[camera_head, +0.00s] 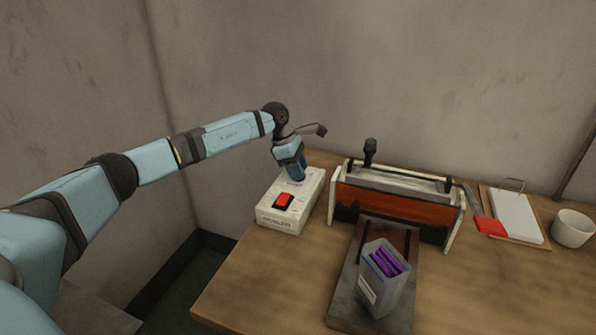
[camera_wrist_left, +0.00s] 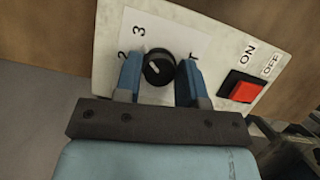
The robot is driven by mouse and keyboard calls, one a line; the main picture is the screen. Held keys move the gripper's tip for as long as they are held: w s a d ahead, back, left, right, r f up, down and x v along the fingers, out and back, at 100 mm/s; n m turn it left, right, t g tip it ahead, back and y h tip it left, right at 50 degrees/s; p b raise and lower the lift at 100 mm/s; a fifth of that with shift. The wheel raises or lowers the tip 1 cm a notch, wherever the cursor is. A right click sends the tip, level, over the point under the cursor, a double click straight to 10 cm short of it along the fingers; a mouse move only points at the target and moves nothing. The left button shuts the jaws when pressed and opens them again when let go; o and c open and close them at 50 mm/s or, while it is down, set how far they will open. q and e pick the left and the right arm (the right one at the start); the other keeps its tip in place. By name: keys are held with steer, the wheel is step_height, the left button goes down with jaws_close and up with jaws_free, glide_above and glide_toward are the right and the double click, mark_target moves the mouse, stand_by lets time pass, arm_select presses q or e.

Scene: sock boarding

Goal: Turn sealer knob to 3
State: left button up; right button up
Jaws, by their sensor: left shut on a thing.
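The sealer control box (camera_head: 292,205) is a white box at the left of the table with a red switch (camera_head: 284,201). Its round black knob (camera_wrist_left: 158,69) shows in the left wrist view, with a small pale mark on its face. The digits 2 and 3 show on the pale dial plate (camera_wrist_left: 178,40) to the upper left of the knob, and a partly hidden mark shows to its right. My left gripper (camera_head: 297,172) points down onto the box, its blue fingers on both sides of the knob and shut on it. The gripper hides the knob in the head view. My right gripper is out of view.
The sealer (camera_head: 395,205) stands right of the box, with a grey container (camera_head: 383,291) of purple items on a dark plate before it. A clipboard (camera_head: 515,216), a red item (camera_head: 490,226) and a white cup (camera_head: 573,229) are at the right. The front right of the table is clear.

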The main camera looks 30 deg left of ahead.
arm_select(q)
steer(key=shift+m, duration=0.6)
steer(key=shift+g, duration=0.3)
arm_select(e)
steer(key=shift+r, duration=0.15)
arm_select(q)
steer(key=o, duration=0.9)
steer(key=shift+c, duration=0.2)
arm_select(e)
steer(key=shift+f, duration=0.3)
arm_select(q)
steer(key=v, duration=1.3)
steer(key=shift+a+r+p, duration=0.25)
steer(key=shift+r+p, duration=0.05)
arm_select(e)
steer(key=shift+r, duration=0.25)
